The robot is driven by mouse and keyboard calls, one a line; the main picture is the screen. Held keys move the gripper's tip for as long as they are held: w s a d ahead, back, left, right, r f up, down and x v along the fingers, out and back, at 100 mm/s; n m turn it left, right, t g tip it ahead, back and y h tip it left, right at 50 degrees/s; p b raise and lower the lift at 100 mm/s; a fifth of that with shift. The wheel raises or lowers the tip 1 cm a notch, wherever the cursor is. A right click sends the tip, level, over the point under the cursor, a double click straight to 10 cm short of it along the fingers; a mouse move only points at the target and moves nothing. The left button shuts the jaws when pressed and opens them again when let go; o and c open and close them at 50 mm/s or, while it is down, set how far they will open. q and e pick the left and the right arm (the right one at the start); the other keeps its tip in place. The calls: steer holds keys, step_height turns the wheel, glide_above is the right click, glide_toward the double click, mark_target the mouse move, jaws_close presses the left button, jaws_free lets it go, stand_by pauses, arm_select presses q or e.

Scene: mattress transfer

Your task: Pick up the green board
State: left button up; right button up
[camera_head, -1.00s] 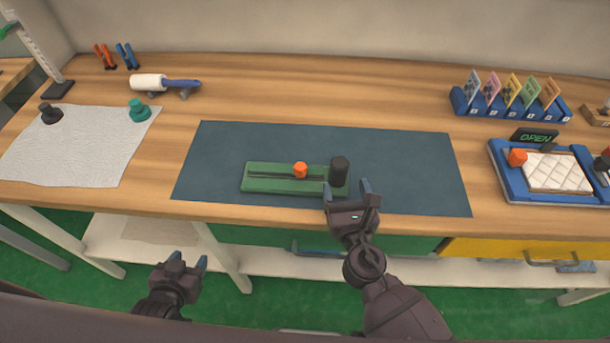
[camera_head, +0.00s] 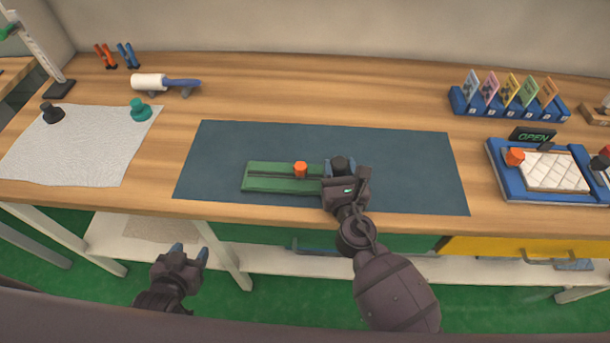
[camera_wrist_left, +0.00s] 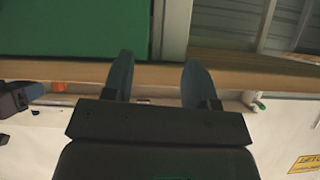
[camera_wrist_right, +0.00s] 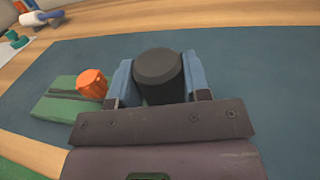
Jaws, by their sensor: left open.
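The green board (camera_head: 262,186) lies flat on the dark blue mat, with a slot along its length. An orange knob (camera_head: 300,169) stands on it, and a black cylindrical knob (camera_wrist_right: 160,74) stands at its right end. My right gripper (camera_head: 340,168) has one finger on each side of the black knob. In the right wrist view the fingers (camera_wrist_right: 158,82) look very close to its sides, but I cannot tell whether they grip it. My left gripper (camera_head: 189,254) is open and empty, low in front of the table edge. It also shows in the left wrist view (camera_wrist_left: 158,80).
The blue mat (camera_head: 400,170) has free room around the board. A white sheet (camera_head: 80,148) with two knobs lies at left, and a lint roller (camera_head: 160,84) behind it. A blue tray (camera_head: 505,178) with a white quilted pad is at right, below a card rack (camera_head: 510,108).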

steer(key=c, duration=0.5)
arm_select(q)
steer(key=shift+s+f, duration=0.15)
steer(key=shift+s, duration=0.15)
arm_select(e)
steer(key=shift+r, duration=0.1)
steer(key=shift+c, duration=0.4)
steer(key=shift+r+p, duration=0.4)
steer(key=shift+r, duration=0.15)
step_height(320, 180, up, 8)
steer(key=p, duration=0.5)
arm_select(q)
steer(key=shift+s+a+r, duration=0.1)
steer(key=shift+s+r, duration=0.15)
steer(key=shift+r, duration=0.8)
steer(key=shift+s+r, duration=0.2)
steer(key=shift+r, duration=0.8)
arm_select(e)
step_height(320, 180, up, 11)
steer(key=shift+f, duration=0.1)
arm_select(q)
steer(key=shift+w+f+b, duration=0.2)
steer(key=shift+w+b, duration=0.05)
steer(key=shift+b, duration=0.4)
arm_select(e)
steer(key=shift+f, duration=1)
